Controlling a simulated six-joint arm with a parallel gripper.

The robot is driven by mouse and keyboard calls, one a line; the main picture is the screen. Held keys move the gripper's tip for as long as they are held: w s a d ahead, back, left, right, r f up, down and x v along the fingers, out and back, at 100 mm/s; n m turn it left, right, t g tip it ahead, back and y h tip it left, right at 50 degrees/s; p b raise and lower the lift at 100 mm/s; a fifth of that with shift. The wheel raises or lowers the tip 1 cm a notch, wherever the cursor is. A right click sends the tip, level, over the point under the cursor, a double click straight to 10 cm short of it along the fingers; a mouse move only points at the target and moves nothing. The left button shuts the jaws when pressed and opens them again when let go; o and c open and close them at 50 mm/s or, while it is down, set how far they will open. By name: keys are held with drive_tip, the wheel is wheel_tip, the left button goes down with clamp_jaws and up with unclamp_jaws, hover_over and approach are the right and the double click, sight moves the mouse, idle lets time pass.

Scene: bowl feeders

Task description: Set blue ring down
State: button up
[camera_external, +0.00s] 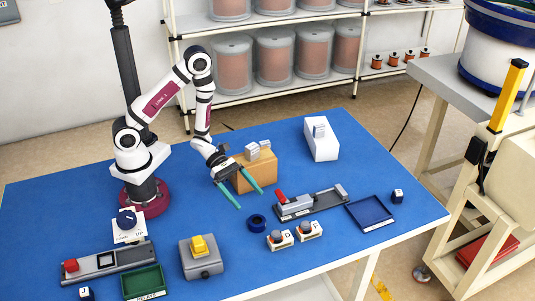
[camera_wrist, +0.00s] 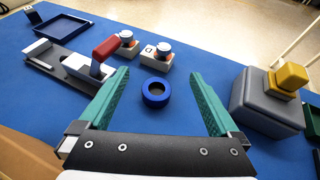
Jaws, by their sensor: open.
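The blue ring (camera_external: 257,222) lies flat on the blue table (camera_external: 330,250), left of the two small button blocks. It also shows in the wrist view (camera_wrist: 156,98), between and beyond my fingertips, with a dark open centre. My gripper (camera_external: 250,199) has two long teal fingers spread wide apart, with nothing between them. The fingers point down toward the table, just behind the ring in the external view. In the wrist view the gripper (camera_wrist: 160,80) is open, with the ring apart from both fingers.
A grey fixture with a red handle (camera_external: 281,196), two button blocks (camera_external: 280,240) and a blue tray (camera_external: 370,214) stand right of the ring. A grey box with a yellow button (camera_external: 201,262) stands left. A tan block (camera_external: 257,172) is behind my gripper. Bare table surrounds the ring.

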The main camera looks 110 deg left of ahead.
drive_tip(key=s+d+r+m+g+h, duration=0.3)
drive_tip(key=d+r+m+g, duration=0.15)
drive_tip(key=d+m, duration=0.25)
drive_tip(key=s+d+r+m+g+h, duration=0.3)
drive_tip(key=d+r+m+h, duration=0.1)
drive_tip(key=d+r+m, duration=0.3)
drive_tip(key=s+d+m+g+y, duration=0.1)
drive_tip(key=s+d+m+g, duration=0.35)
drive_tip(key=s+m, duration=0.35)
drive_tip(key=s+a+m+g+y, duration=0.3)
drive_tip(key=s+a+m+y, duration=0.5)
drive_tip(key=m, duration=0.3)
drive_tip(key=a+r+m+t+y, duration=0.2)
drive_tip(key=a+m+y, duration=0.2)
drive_tip(key=a+y, duration=0.1)
drive_tip(key=shift+w+a+r, duration=0.15)
drive_tip(key=shift+a+r, duration=0.15)
drive_tip(key=shift+a, duration=0.3)
